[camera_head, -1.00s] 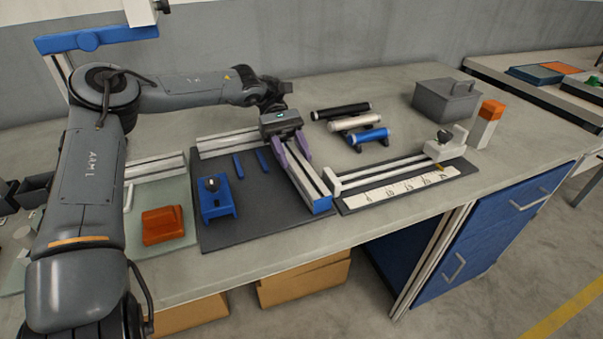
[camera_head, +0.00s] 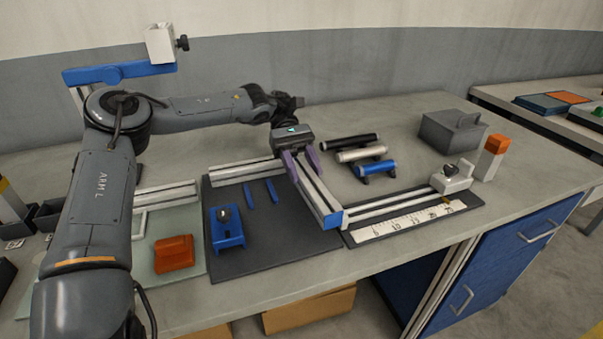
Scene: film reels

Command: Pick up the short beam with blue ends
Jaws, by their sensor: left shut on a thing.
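The short beam (camera_head: 319,195) is a pale grey profile with a blue end (camera_head: 333,219) towards the front; its far end is hidden under my left gripper. My left gripper (camera_head: 300,164) has purple fingers shut on the beam, one on each side. The beam's blue end lies across the right edge of the dark mat (camera_head: 265,250) and in front of the left end of the measuring jig (camera_head: 410,215). I cannot tell how high the beam is above the surface. My right gripper is not in view.
A blue clamp block (camera_head: 227,232) and two thin blue strips stand on the mat. Another pale beam (camera_head: 240,173) lies at the mat's back. Black, white and blue rollers (camera_head: 362,154) are behind the jig. An orange block (camera_head: 174,253) is at left, a grey toolbox (camera_head: 452,132) at right.

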